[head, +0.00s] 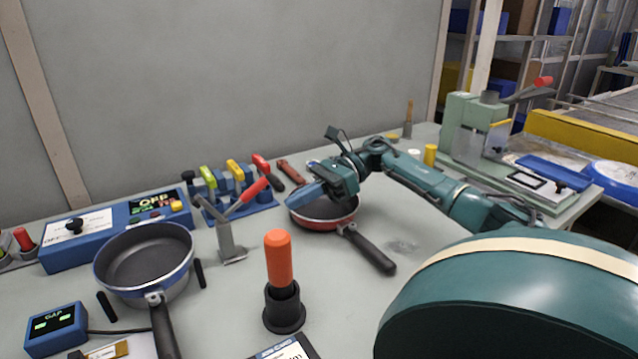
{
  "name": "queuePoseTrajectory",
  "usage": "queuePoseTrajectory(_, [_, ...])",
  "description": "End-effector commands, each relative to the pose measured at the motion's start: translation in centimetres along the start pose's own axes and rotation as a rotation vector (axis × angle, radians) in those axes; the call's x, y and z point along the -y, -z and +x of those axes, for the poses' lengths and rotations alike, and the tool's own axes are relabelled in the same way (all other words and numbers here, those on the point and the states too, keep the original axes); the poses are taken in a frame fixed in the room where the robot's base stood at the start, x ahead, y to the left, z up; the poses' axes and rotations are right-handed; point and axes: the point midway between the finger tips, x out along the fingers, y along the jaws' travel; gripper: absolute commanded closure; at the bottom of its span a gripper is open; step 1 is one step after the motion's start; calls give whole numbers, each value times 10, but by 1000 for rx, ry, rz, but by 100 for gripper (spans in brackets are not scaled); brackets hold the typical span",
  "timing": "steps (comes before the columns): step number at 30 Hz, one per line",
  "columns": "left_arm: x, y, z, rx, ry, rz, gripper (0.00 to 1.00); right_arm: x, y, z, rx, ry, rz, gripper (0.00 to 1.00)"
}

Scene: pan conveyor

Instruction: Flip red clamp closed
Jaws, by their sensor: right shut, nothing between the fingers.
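The red clamp (229,240) stands on the table left of the middle, with a grey metal body. Its red-handled lever (250,192) tilts up to the right, and a grey arm slants up to the left. My right gripper (291,201) comes in from the right, shut and empty. Its fingertips point left, to the right of the red handle and above the rim of the red pan (324,224). They look apart from the handle, though the depth gap is hard to judge. My left gripper is not in view.
A blue-rimmed pan (145,262) sits at left, near a blue control box (115,229). An orange-handled tool (279,262) stands upright in a black holder in front. A rack of coloured handles (238,200) is behind the clamp. A green press (473,130) stands back right.

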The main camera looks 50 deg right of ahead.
Motion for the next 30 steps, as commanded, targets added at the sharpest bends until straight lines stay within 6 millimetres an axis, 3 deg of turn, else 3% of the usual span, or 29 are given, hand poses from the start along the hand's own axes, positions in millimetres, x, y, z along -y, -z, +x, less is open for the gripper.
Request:
queuePoseTrajectory(3, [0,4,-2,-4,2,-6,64,-1,-1,25,1,-3,-2,100])
queuePoseTrajectory(6, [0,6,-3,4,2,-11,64,0,-21,27,2,2,-6,100])
queuePoseTrajectory(12, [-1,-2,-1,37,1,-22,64,0,-37,32,0,1,-2,100])
queuePoseTrajectory(30, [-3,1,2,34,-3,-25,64,0,-43,32,-21,5,-3,100])
